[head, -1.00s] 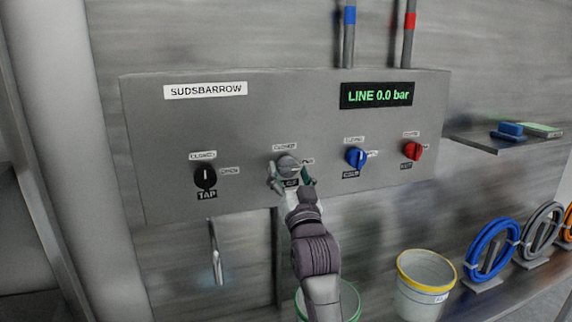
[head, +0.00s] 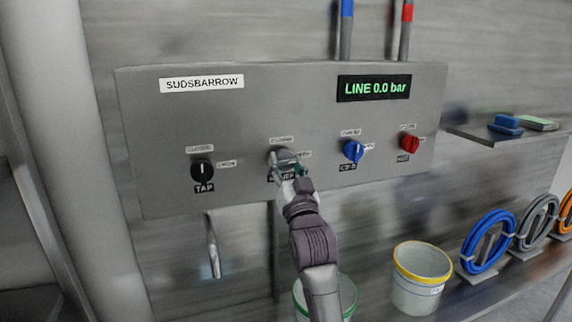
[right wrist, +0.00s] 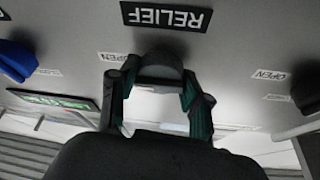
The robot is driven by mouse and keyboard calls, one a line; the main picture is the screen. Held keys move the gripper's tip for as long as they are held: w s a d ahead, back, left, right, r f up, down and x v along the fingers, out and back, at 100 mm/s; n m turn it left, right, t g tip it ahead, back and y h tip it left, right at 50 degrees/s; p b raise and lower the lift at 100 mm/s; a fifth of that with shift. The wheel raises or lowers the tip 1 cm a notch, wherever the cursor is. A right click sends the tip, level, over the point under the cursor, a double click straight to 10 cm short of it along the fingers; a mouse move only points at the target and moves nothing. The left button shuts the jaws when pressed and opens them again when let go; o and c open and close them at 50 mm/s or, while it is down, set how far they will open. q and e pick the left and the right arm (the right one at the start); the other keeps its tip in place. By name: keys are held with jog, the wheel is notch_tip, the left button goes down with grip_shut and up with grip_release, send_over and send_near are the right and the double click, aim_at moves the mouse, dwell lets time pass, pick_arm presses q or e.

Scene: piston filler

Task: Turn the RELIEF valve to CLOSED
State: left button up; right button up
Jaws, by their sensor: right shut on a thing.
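The RELIEF valve is a grey knob (head: 280,155) on the grey panel, between the black TAP knob and the blue knob. My right gripper (head: 289,168) is on it from the front and partly covers it and its label. In the right wrist view the knob (right wrist: 162,62) sits between the two fingers of my right gripper (right wrist: 160,78), which is shut on it. The RELIEF label (right wrist: 167,17) appears upside down there. The knob's pointer is hidden, so I cannot tell its exact setting. My left gripper is out of view.
The panel also carries the TAP knob (head: 202,171), blue knob (head: 352,151) and red knob (head: 408,145). The display (head: 374,88) reads LINE 0.0 bar. Below are a spout (head: 213,250), a yellow-rimmed bucket (head: 420,285) and a green-rimmed bucket (head: 301,300).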

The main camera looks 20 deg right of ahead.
jog(key=n+y+p, duration=0.1)
jog(key=n, duration=0.2)
jog(key=n+y+p, duration=0.2)
jog(key=n, duration=0.1)
jog(key=n+y+p, duration=0.1)
jog(key=n+y, duration=0.1)
jog(key=n, duration=0.1)
jog(key=shift+d+r+p, duration=0.2)
jog(key=shift+r+p, duration=0.05)
jog(key=shift+p, duration=0.1)
jog(key=n+g+y+p, duration=0.1)
jog(key=n+p, duration=0.2)
jog(key=n, duration=0.1)
jog(key=n+g+y+p, duration=0.1)
jog(key=n+p, duration=0.2)
jog(key=n+g+y+p, duration=0.1)
jog(key=n+y+p, duration=0.1)
jog(key=n+p, duration=0.1)
jog(key=shift+d+r+n+g, duration=0.1)
jog(key=shift+r+n+g, duration=0.2)
jog(key=shift+n, duration=0.5)
jog(key=shift+f+n+g+p, duration=0.1)
jog(key=shift+n+g+p, duration=0.3)
jog(key=shift+n+p, duration=0.75)
jog(key=shift+f+n+p, duration=0.15)
jog(key=shift+n+p, duration=0.2)
jog(key=shift+p, duration=0.3)
jog(key=shift+g, duration=0.3)
